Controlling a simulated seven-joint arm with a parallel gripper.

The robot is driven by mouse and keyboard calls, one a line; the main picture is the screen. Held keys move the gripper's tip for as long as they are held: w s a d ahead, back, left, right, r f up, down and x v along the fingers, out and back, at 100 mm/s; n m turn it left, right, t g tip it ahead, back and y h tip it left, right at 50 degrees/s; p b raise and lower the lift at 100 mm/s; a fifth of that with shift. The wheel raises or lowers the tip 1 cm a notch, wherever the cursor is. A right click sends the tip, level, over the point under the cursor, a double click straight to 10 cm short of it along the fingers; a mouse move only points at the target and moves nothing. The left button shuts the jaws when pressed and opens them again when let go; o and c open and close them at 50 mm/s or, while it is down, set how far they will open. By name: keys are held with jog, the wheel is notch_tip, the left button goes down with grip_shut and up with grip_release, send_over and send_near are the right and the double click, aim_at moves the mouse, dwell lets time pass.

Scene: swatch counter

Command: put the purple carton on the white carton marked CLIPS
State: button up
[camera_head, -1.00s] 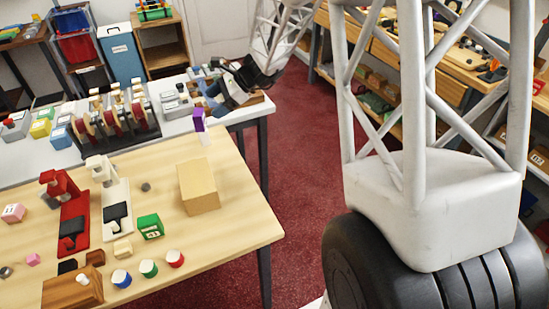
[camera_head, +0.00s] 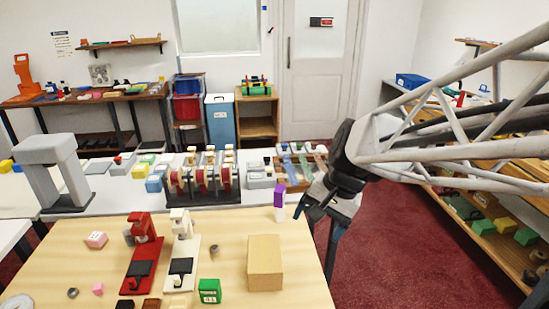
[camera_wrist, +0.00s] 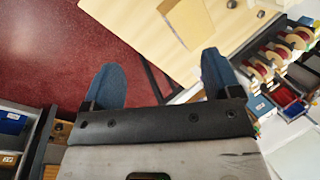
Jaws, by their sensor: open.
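A small purple carton (camera_head: 279,191) stands upright on top of a white carton (camera_head: 279,212) near the far right corner of the wooden table. The two look stacked and touching. Any marking on the white carton is too small to read. My gripper (camera_head: 322,232) is just right of the stack in the head view, apart from it, beyond the table's right edge. In the wrist view my gripper (camera_wrist: 160,82) shows its two blue fingers spread wide with nothing between them. I cannot make out either carton in the wrist view.
A tan box (camera_head: 265,262) stands on the wooden table in front of the stack. A red stand (camera_head: 142,250), a white stand (camera_head: 181,250) and a green block (camera_head: 209,290) are to its left. A spool rack (camera_head: 203,178) stands on the white counter behind. Red floor lies right.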

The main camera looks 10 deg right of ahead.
jog(key=s+d+n+t+h, duration=0.1)
jog(key=s+n+h, duration=0.1)
jog(key=s, duration=0.4)
jog(key=s+d+n+h, duration=0.2)
jog(key=s+n, duration=0.1)
jog(key=s, duration=0.3)
jog(key=shift+s+r+n+t, duration=0.15)
jog(key=shift+r+n+t, duration=0.25)
